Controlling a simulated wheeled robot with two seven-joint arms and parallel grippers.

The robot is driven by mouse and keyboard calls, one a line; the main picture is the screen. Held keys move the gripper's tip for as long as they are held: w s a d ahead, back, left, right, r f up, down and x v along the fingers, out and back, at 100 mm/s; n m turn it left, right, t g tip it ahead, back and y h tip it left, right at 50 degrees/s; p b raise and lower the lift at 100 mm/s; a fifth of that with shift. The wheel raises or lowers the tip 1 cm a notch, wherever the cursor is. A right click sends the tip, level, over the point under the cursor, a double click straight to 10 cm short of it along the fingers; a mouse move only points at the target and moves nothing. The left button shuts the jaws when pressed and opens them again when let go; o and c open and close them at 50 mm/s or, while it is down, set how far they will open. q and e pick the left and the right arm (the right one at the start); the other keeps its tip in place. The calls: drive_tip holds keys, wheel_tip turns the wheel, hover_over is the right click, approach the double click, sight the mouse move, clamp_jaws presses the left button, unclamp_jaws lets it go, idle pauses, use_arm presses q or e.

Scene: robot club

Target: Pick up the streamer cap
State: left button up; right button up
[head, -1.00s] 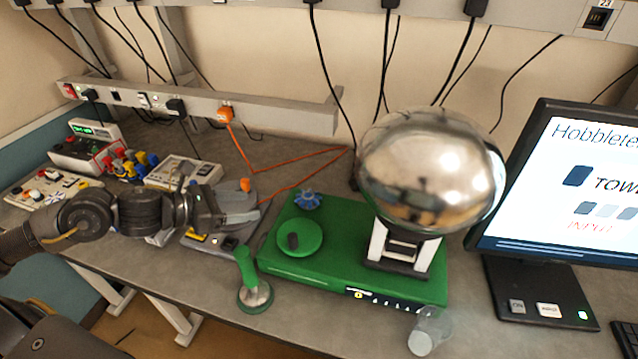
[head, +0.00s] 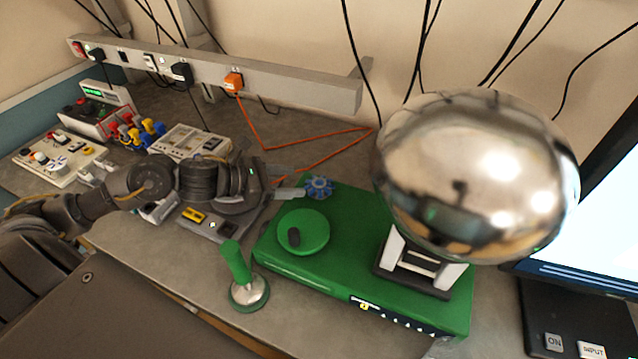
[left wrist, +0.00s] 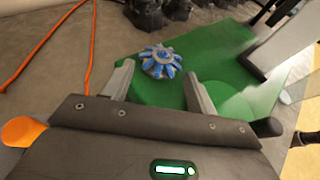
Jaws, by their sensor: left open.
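The streamer cap, a small blue spiky piece (head: 319,186) with a grey middle, sits at the back left of the green box (head: 345,265). In the left wrist view the cap (left wrist: 160,62) shows beyond and between the fingertips. My left gripper (head: 298,190) is open and comes from the left, low at the box's back left corner, with its fingers pointing at the cap. The fingers (left wrist: 157,72) appear apart from the cap, with nothing held. My right gripper is not in view.
A big shiny metal sphere (head: 475,175) stands on the box's right part. A round green knob (head: 302,232) is just in front of the cap. A green-handled stand (head: 248,290) is at the front. An orange cable (head: 310,140) runs behind. A monitor (head: 600,240) stands right.

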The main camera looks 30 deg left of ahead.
sight(313, 184)
use_arm(q)
drive_tip(key=shift+w+d, duration=0.35)
drive_tip(key=shift+w+d+f, duration=0.1)
drive_tip(key=shift+d+f, duration=0.05)
drive_tip(key=shift+w+d+f, duration=0.1)
drive_tip(key=shift+w+d+p, duration=0.1)
drive_tip(key=shift+d+p, duration=0.05)
drive_tip(key=shift+p, duration=0.25)
drive_tip(key=p+x, duration=0.2)
drive_tip(key=x, duration=0.2)
drive_tip(key=shift+f+p, duration=0.25)
drive_tip(key=shift+p, duration=0.05)
drive_tip(key=shift+w+d+f, duration=0.1)
drive_tip(key=shift+d+f, duration=0.1)
drive_tip(key=shift+f, duration=0.05)
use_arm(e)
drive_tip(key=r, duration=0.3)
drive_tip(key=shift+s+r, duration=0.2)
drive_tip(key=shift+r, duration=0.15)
use_arm(q)
drive_tip(key=shift+c, duration=0.4)
drive_tip(key=c, duration=1)
